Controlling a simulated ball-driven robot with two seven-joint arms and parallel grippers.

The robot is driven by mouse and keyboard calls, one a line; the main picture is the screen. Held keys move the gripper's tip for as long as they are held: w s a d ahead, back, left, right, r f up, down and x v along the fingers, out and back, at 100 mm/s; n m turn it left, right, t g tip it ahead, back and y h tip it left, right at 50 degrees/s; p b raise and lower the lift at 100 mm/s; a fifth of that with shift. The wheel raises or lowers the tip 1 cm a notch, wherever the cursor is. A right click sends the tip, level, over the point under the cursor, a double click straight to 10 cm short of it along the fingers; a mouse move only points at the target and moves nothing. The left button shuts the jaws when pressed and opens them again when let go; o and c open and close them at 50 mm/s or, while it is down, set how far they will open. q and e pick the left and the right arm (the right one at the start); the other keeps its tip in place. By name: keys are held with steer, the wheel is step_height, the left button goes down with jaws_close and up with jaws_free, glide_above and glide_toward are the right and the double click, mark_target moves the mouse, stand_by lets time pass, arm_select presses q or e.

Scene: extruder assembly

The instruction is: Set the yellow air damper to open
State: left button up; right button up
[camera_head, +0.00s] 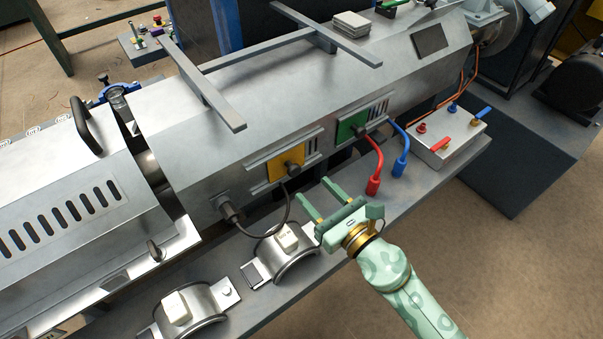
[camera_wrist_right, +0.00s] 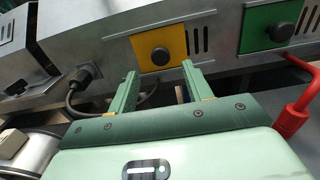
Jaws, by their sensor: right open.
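The yellow air damper (camera_head: 278,169) is a square plate with a dark round knob, set between rails on the side of the grey barrel cover. Dark vent slots show just to its right. In the right wrist view the yellow damper (camera_wrist_right: 147,45) is straight ahead, beyond the fingertips. My right gripper (camera_head: 313,191) is open and empty, in front of and a little below the damper, apart from its knob. It also shows in the right wrist view (camera_wrist_right: 160,70), the knob lying between the fingers' directions. My left gripper is out of view.
A green damper (camera_head: 352,125) with a knob and slots sits to the right. Red (camera_head: 374,187) and blue (camera_head: 398,170) hoses hang beside it. A black cable (camera_head: 264,235) loops below the yellow damper. Half-round heater bands (camera_head: 290,262) lie on the ledge near my right gripper.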

mark_target(296, 172)
steer(key=x, duration=0.6)
